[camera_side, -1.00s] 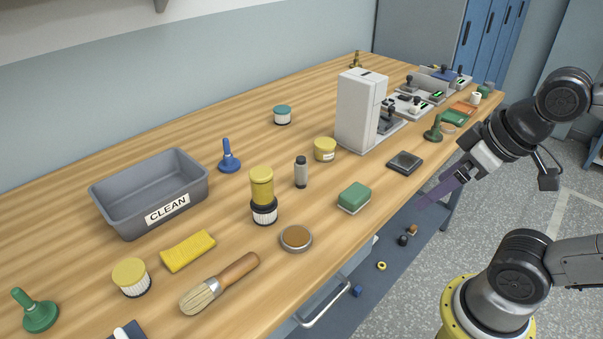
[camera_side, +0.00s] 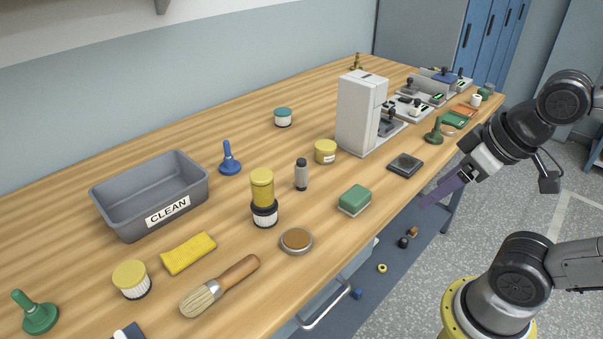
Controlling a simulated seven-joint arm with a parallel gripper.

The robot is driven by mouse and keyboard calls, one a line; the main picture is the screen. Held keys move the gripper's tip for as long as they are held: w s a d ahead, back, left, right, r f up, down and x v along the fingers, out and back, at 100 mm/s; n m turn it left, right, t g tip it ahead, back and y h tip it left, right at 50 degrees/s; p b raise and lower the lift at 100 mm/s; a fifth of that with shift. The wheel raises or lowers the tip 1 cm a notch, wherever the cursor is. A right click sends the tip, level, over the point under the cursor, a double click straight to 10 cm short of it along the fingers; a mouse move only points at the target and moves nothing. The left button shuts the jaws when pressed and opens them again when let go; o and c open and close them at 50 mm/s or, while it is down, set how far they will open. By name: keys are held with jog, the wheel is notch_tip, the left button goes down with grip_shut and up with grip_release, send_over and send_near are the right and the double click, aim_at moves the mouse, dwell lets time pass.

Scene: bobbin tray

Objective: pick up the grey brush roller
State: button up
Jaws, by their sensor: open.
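A small grey cylinder with a dark top and base, which looks like the grey brush roller (camera_side: 301,175), stands upright near the middle of the bench. My gripper (camera_side: 424,202) has purple-tinted fingers and hangs past the bench's front edge, well to the right of the roller. It is open, with nothing seen between the fingers, and it does not touch the roller.
A stacked yellow-and-black jar (camera_side: 262,192) stands left of the roller, a yellow tub (camera_side: 325,151) behind right, and a green sponge block (camera_side: 355,200) in front right. A tall white machine (camera_side: 360,112) rises beyond. The grey CLEAN bin (camera_side: 112,214) is at left.

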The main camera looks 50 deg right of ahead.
jog(key=w+a+r+m+g+y, duration=0.35)
jog(key=a+m+y, duration=0.25)
jog(key=a, duration=0.4)
jog(key=w+d+m+g+y, duration=0.1)
jog(key=w+m+y, duration=0.5)
jog(key=w, duration=0.7)
jog(key=w+d+f+m+t+y, duration=0.45)
jog(key=w+d+f+m, duration=0.25)
jog(key=w+d, duration=0.4)
jog(key=m+t+h, duration=0.2)
jog(key=m+t, duration=0.2)
jog(key=m, duration=0.2)
send_near(302, 175)
jog(key=shift+y, duration=0.25)
jog(key=w+a, duration=0.1)
jog(key=w, duration=0.1)
jog(key=w+a, duration=0.2)
jog(key=w+a+r, duration=0.1)
jog(key=a, duration=0.1)
jog(key=shift+w+a, duration=0.2)
jog(key=shift+w, duration=0.2)
jog(key=shift+x, duration=2.55)
grip_shut()
